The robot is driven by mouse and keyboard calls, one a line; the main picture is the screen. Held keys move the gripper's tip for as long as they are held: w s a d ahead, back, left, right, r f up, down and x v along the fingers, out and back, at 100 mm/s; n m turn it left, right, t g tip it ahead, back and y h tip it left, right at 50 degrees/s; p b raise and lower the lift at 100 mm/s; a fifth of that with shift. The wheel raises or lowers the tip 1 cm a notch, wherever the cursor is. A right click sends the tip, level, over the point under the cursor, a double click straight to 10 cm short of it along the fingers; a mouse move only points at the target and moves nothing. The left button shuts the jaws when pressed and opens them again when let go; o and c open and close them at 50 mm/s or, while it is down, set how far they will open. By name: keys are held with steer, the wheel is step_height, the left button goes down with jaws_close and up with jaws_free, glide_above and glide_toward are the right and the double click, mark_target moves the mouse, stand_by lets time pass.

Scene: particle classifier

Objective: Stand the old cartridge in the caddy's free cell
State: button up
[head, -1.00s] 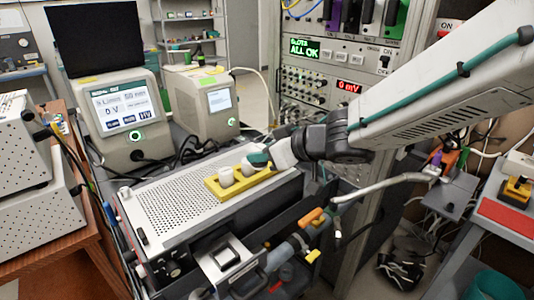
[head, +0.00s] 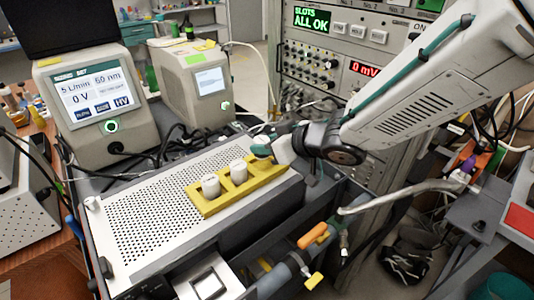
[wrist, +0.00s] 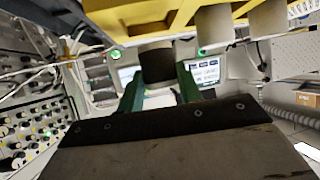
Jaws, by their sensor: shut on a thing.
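The yellow caddy (head: 266,175) lies on a perforated metal box. Two white cartridges (head: 210,186) (head: 238,171) stand upright in its left and middle parts. My gripper (head: 262,151) is at the caddy's right part, its green fingers just behind and above it. In the wrist view, the fingers (wrist: 160,88) are shut on a dark grey cartridge (wrist: 157,64). The yellow caddy (wrist: 140,12) and two paler cartridges (wrist: 213,25) (wrist: 267,42) fill the top there. The held cartridge's far end overlaps the caddy's edge; whether it is inside a cell I cannot tell. The head view mostly hides it.
The perforated box top (head: 150,225) is clear left of the caddy. Two instruments with screens (head: 95,105) (head: 195,85) stand behind it. A rack with knobs (head: 315,70) is behind my arm. An orange-handled pipe (head: 313,236) lies in front.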

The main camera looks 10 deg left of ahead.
mark_target(267, 158)
steer(key=shift+d+f, duration=0.1)
steer(key=shift+f, duration=1.5)
steer(key=shift+f, duration=0.1)
steer(key=o, duration=1)
steer(key=shift+s+d+r, duration=0.1)
steer(key=shift+r, duration=0.15)
steer(key=v, duration=1.1)
steer(key=shift+s+d, duration=0.15)
steer(key=shift+d, duration=0.15)
steer(key=shift+r, duration=0.1)
